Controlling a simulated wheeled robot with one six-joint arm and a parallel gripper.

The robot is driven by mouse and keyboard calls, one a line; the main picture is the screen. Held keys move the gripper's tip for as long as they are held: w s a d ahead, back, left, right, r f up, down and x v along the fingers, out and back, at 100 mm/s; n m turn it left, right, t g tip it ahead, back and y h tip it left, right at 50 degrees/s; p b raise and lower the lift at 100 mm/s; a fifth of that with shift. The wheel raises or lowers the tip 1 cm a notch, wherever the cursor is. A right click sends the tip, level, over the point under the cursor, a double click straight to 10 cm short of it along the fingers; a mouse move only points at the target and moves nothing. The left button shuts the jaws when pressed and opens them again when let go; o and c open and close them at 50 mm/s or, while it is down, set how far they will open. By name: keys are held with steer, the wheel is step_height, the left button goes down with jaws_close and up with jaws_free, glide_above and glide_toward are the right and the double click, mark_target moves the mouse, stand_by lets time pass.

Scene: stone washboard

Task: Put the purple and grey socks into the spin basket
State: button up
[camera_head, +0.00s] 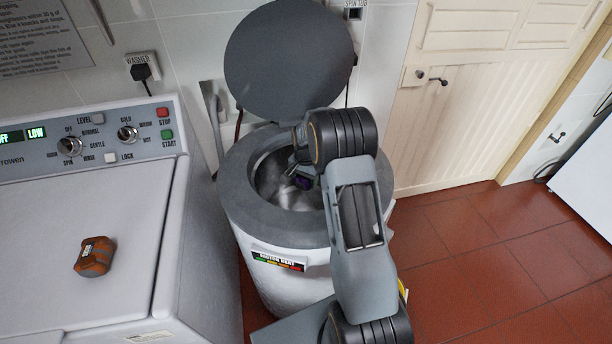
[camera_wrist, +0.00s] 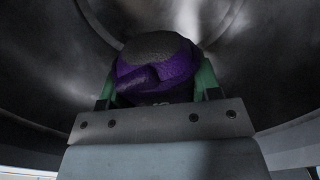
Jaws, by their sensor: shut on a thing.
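The purple and grey socks (camera_wrist: 155,70) are a bundled pair, held between the green-tipped fingers of my gripper (camera_wrist: 158,85) in the wrist view. Metal basket walls surround them there. My gripper (camera_head: 303,172) reaches down into the opening there, partly hidden by my arm. The spin basket (camera_head: 270,180) is a shiny metal drum inside the round grey-rimmed tub. Its bottom is mostly hidden.
The tub's round dark lid (camera_head: 290,55) stands open behind the opening. A white washer (camera_head: 90,230) stands at the left, with an orange-brown block-like object (camera_head: 95,257) on its top. The grey tub rim (camera_head: 250,207) encircles my arm's end. Red tiled floor (camera_head: 480,270) is clear at right.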

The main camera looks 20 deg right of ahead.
step_height(320, 180, down, 10)
steer(key=b, duration=0.5)
steer(key=shift+b, duration=0.4)
steer(key=shift+f, duration=0.15)
steer(key=o, duration=1.1)
